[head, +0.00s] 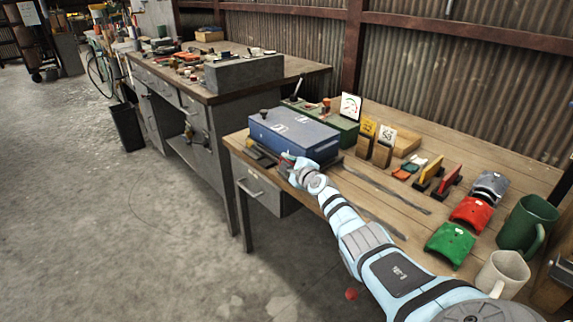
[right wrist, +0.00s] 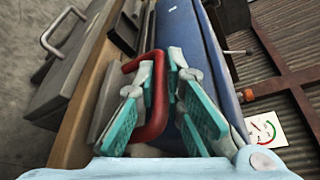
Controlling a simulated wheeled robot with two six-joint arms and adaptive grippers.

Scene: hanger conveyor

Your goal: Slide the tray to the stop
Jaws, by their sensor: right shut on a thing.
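The blue tray (head: 290,137) is a long box lying at the far left end of the wooden table. It also shows in the right wrist view (right wrist: 205,65), with a red handle (right wrist: 156,118) on its side. My right gripper (head: 290,164) is at the tray's near side. In the right wrist view its teal-padded fingers (right wrist: 162,85) are shut on the red handle. A dark block (right wrist: 127,28) shows past the handle along the table edge; I cannot tell if it is the stop or if the tray touches it. My left gripper is not in view.
Dark rails (head: 385,188) run along the table to the right of the tray. Sign cards in wooden holders (head: 382,150) stand behind them. A workbench (head: 225,85) stands beyond.

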